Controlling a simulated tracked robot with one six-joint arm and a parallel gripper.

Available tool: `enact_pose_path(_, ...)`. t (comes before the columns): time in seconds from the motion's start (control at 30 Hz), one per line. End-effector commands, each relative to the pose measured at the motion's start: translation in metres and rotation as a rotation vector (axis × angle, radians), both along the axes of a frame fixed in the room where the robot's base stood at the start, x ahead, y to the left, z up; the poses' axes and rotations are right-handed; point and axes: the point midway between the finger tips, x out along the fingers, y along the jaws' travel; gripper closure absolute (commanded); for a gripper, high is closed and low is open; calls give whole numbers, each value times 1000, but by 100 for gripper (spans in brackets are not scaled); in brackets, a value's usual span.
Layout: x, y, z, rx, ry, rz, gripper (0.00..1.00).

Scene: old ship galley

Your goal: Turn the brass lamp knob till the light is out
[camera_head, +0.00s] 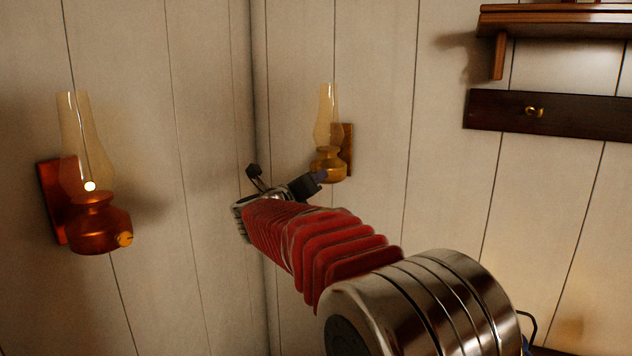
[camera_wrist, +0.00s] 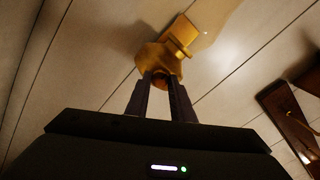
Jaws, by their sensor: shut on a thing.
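A brass oil lamp (camera_head: 328,163) with a clear glass chimney hangs on a wooden bracket on the right-hand wall, just right of the corner. No glowing flame shows in its chimney. My gripper (camera_head: 318,177) reaches its base from the lower left. In the wrist view the lamp's yellow body (camera_wrist: 158,57) is straight ahead. My two dark fingers are shut on its small round knob (camera_wrist: 161,82), which is partly hidden between the fingertips. How far the knob is turned cannot be told.
A copper-coloured lamp (camera_head: 92,230) with a bright glowing point and its own brass knob (camera_head: 125,239) hangs on the left wall. The wall between is bare.

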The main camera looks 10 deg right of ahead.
Motion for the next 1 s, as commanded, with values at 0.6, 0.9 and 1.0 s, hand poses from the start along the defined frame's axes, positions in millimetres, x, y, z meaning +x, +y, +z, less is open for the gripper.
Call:
enact_pose_path(0.6,0,0,-2,2,1,0,60)
enact_pose_path(0.9,-8,6,0,2,0,2,60)
enact_pose_path(1.0,-18,14,0,2,0,2,60)
